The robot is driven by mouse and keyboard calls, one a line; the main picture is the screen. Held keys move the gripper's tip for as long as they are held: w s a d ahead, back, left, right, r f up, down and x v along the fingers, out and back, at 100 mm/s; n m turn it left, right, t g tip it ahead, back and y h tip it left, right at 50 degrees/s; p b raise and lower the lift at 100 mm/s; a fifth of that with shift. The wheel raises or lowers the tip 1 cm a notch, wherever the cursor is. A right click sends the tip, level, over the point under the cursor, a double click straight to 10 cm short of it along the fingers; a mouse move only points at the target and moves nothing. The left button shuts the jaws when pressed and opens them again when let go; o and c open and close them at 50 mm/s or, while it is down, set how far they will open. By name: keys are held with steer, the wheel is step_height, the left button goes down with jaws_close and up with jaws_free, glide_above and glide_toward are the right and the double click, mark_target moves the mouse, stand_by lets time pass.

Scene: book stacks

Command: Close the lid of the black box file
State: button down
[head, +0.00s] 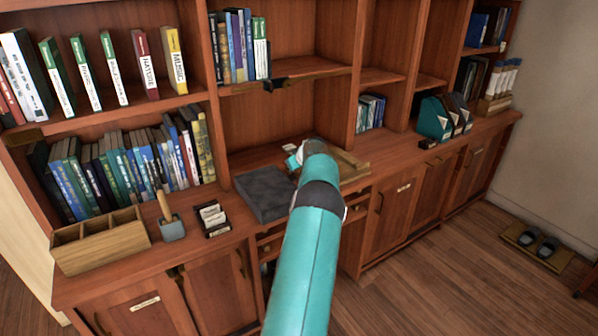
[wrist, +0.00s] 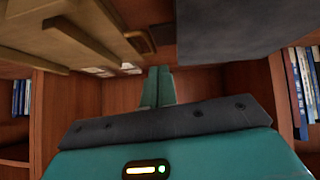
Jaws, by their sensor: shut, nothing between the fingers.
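The black box file (head: 264,192) is a dark grey block lying on the wooden counter, just left of my arm. Its top looks flat and no raised lid shows; I cannot tell whether the lid sits fully down. It also shows at the upper right of the wrist view (wrist: 235,28). My gripper (head: 292,160) is beyond the forearm, near the box file's back right corner and partly hidden by my arm. In the wrist view its teal fingers (wrist: 158,88) are together with nothing between them. They appear apart from the box.
A wooden tray (head: 352,168) lies right of my gripper. A wooden organiser (head: 100,242), a small trowel (head: 170,228) and a card holder (head: 212,219) stand left of the box file. Shelves of books rise behind. Teal file holders (head: 433,119) stand farther right.

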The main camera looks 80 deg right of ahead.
steer(key=v, duration=1)
steer(key=shift+s+d+r, duration=0.2)
steer(key=shift+s+r, duration=0.1)
steer(key=shift+r, duration=0.1)
